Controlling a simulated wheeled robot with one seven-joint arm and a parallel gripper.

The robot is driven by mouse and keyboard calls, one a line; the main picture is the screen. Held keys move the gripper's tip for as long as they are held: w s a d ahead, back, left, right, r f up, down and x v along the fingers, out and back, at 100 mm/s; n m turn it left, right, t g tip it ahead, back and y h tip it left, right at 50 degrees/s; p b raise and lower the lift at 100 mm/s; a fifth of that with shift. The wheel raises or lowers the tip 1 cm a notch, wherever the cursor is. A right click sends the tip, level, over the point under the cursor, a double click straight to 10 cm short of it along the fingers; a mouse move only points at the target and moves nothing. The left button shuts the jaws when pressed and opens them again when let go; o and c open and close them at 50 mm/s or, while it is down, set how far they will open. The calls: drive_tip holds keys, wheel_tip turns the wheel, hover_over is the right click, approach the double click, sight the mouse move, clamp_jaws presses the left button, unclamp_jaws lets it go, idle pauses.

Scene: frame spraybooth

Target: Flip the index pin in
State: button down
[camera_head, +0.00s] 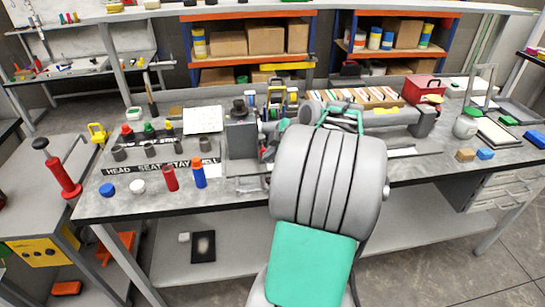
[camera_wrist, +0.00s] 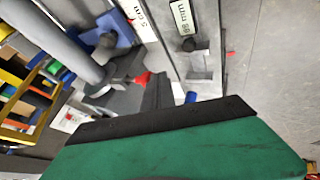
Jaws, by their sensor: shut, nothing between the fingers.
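My gripper (camera_wrist: 157,92) is shut and empty in the wrist view, its dark fingers reaching in beyond a green and black body. A small red-tipped part (camera_wrist: 143,79), perhaps the index pin, is just left of the fingers; I cannot tell whether they touch. A small blue piece (camera_wrist: 190,97) shows right of the fingers. In the head view the fixture (camera_head: 241,138) stands on the bench, partly behind my arm, which hides my fingertips.
A red toolbox (camera_head: 423,89) and a tray of coloured files (camera_head: 358,97) stand at the back.

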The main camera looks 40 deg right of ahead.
drive_tip(key=shift+w+d+b, duration=0.45)
drive_tip(key=shift+w+d, duration=0.15)
drive_tip(key=shift+w, duration=0.25)
drive_tip(key=s+b, duration=0.1)
drive_tip(key=s+a+b, duration=0.1)
drive_tip(key=s, duration=0.1)
drive_tip(key=shift+s+a+f+b, duration=0.25)
drive_tip(key=shift+a+f+b, duration=0.15)
drive_tip(key=v, duration=1)
drive_tip(key=shift+a+r+p, duration=0.2)
drive_tip(key=shift+r+p, duration=0.15)
drive_tip(key=shift+p, duration=0.1)
